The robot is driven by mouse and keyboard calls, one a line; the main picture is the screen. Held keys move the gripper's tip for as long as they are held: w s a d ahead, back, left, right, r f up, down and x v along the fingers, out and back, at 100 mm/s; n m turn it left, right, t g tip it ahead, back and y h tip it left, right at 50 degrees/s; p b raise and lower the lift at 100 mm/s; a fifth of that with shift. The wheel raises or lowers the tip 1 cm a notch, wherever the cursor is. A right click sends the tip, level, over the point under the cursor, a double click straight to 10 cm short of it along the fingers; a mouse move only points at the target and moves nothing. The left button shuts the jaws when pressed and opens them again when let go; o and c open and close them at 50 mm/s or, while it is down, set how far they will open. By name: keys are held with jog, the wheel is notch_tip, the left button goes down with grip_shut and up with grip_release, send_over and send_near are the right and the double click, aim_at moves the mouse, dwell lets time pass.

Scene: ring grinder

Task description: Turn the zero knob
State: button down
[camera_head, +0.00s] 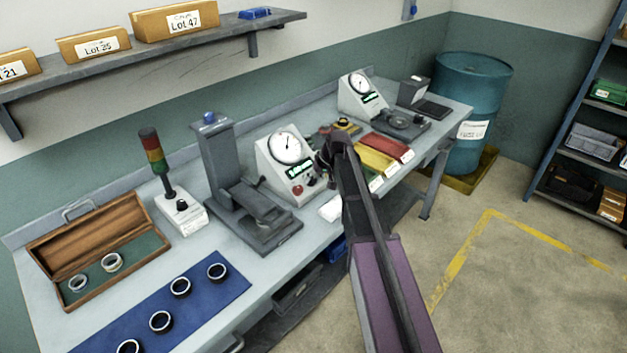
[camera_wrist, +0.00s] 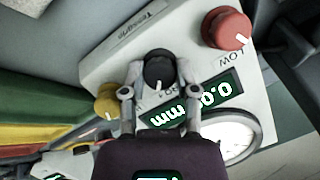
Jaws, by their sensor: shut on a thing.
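The near gauge box (camera_head: 284,168) stands on the bench, with a round dial and a lit green display. In the wrist view, its panel (camera_wrist: 190,45) carries a red knob (camera_wrist: 227,28) by the word LOW, a black knob (camera_wrist: 159,67) with a white mark, and a yellow knob (camera_wrist: 107,101). My gripper (camera_wrist: 160,72) is shut on the black knob, one finger on each side. The label beside that knob is partly covered, so I cannot read whether it says zero. In the head view my gripper (camera_head: 328,158) is at the box's right side, and my arm hides the grasp.
A grey stand (camera_head: 222,165) and a signal light (camera_head: 152,155) are left of the box. Red, yellow and green trays (camera_head: 377,160) lie to its right. A second gauge (camera_head: 361,95) stands farther back. A blue mat (camera_head: 210,305) with dark rings lies at front left.

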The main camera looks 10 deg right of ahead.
jog(key=shift+m, duration=0.4)
jog(key=shift+c, duration=1.8)
grip_release()
jog(key=shift+n, duration=0.3)
